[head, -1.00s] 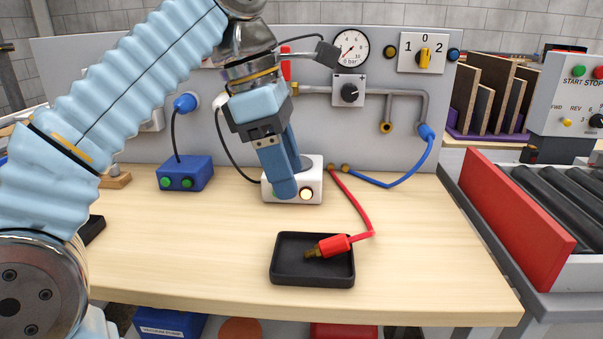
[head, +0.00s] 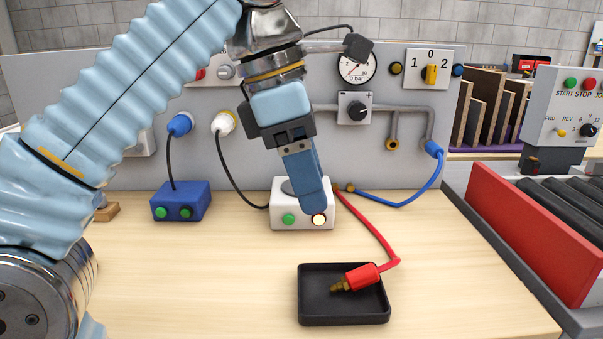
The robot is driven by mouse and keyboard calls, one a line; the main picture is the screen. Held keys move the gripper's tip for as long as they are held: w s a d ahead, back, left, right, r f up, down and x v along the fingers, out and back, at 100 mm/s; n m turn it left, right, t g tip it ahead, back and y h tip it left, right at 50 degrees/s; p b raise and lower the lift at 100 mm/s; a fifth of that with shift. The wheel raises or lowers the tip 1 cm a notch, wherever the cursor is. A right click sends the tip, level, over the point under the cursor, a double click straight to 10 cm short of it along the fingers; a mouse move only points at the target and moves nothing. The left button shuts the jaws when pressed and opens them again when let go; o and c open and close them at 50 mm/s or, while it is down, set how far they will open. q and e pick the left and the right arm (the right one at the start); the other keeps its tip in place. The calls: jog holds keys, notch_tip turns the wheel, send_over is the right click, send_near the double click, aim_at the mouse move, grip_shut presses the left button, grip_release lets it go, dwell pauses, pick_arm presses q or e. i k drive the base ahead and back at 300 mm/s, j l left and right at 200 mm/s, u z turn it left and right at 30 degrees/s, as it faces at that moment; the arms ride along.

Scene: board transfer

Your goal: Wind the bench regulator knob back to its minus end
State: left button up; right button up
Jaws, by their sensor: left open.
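The regulator knob (head: 357,111) is a black round knob on a pale square plate (head: 343,99) on the bench's back panel. A plus sign shows at the plate's upper right, and the knob's light mark seems to point right and slightly up. A minus mark cannot be made out. The round pressure gauge (head: 358,68) is above it, partly covered by my arm's dark block. My left gripper (head: 315,205) is open and empty, pointing down in front of the white button box, left of and below the knob and apart from it. My right gripper is not in view.
The white box (head: 289,196) has a green and a lit button. A blue box (head: 181,200) stands left. A black tray (head: 343,311) holds a red-hosed connector (head: 363,277). A grey pipe and blue hose (head: 405,200) lie right of the knob. The front bench top is mostly clear.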

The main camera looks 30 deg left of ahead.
aim_at(357, 111)
jog(key=k+l, duration=0.8)
jog(key=k, duration=0.05)
